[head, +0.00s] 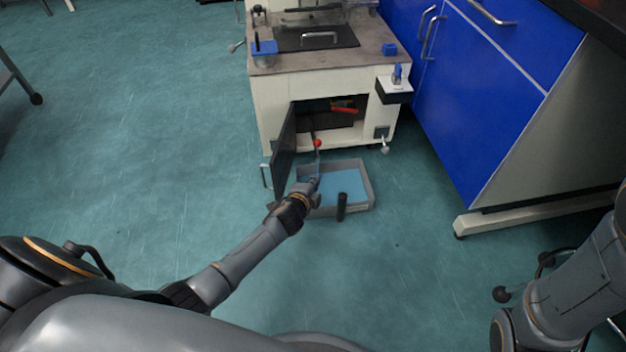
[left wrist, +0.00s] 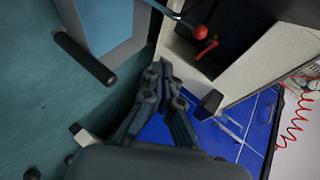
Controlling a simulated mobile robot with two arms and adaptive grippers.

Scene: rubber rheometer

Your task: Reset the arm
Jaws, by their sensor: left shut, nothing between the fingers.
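My left arm reaches down in the head view to the low front of the white rheometer cabinet (head: 278,100). My left gripper (head: 313,183) is above the left part of the grey tray with a blue floor (head: 370,187). In the left wrist view the gripper (left wrist: 168,80) is shut and empty, its fingers together. A red ball knob (head: 318,143) is just beyond it at the cabinet's open compartment; it also shows in the left wrist view (left wrist: 199,32), apart from the fingers. My right forearm shows at the right edge of the head view; its gripper is out of view.
The dark cabinet door (head: 285,150) stands open just left of my left gripper. A black cylindrical handle (head: 342,207) is at the tray's front. A red-handled item (head: 344,110) is inside the compartment. Blue cupboards (head: 480,90) stand right.

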